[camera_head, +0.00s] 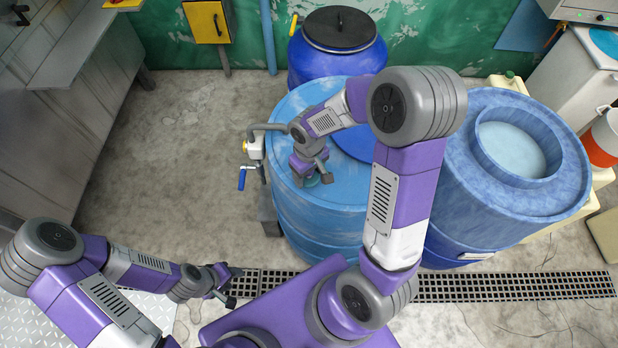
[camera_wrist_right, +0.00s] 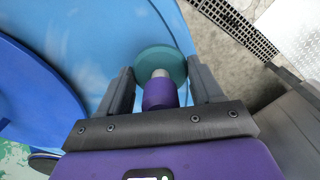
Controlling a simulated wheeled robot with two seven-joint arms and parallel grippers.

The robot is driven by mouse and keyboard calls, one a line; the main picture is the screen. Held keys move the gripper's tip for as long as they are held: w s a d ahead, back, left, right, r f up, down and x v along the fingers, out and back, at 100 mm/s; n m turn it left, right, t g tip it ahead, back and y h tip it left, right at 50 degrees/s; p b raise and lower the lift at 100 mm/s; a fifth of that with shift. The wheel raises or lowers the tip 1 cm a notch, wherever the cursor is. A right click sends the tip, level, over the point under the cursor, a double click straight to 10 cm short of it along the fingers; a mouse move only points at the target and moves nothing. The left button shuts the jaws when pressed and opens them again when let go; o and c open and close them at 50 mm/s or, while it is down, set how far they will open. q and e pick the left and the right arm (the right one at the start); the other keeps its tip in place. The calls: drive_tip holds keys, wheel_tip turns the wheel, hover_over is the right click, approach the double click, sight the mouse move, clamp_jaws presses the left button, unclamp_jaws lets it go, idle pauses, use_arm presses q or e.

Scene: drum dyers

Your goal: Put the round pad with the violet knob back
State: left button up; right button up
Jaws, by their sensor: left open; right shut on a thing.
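The round pad is a flat teal disc (camera_wrist_right: 143,62) with a violet knob (camera_wrist_right: 160,94) in the middle of the right wrist view. My right gripper (camera_wrist_right: 161,82) is shut on the pad, with one finger on each side. I cannot tell whether the pad touches the drum top. My left gripper (camera_head: 228,286) is open and empty, low over the floor grate at the left.
A dark blue disc (camera_wrist_right: 30,85) lies on the drum top beside the pad. A tap with a blue handle (camera_head: 243,178) sticks out at the drum's left. A second blue drum (camera_head: 465,175) stands right, a black-lidded one (camera_head: 340,28) behind. Floor at left is clear.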

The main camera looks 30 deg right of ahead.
sight(309, 178)
drive_tip(key=shift+f, duration=1.5)
drive_tip(key=shift+f+b, duration=0.1)
drive_tip(key=shift+b, duration=0.25)
drive_tip(key=o, duration=0.6)
drive_tip(key=shift+f, duration=0.1)
drive_tip(key=o, duration=0.4)
drive_tip(key=shift+o, duration=0.2)
drive_tip(key=shift+r, duration=0.2)
